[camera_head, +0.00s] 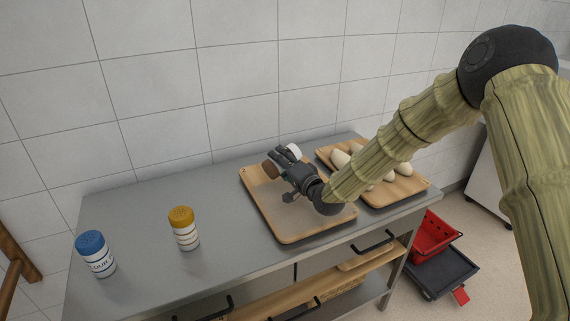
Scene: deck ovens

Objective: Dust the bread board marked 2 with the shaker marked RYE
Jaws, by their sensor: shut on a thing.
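My gripper (287,172) is shut on a shaker with a brown cap (269,169) and a white body (293,151). The shaker is tipped over, its brown cap toward the lower left, and is held above the left bread board (290,232). The gripper hides most of the shaker, and no label on it can be read. The left board carries no dough that I can see; my gripper and wrist cover part of it. A second bread board (411,187) on the right bears several pale dough pieces (403,169). I can read no number on either board.
A blue-capped shaker (97,257), its label partly reading FLOUR, and a yellow-capped shaker (184,229) stand upright on the steel table (140,213) at left. The tiled wall (160,90) is close behind.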

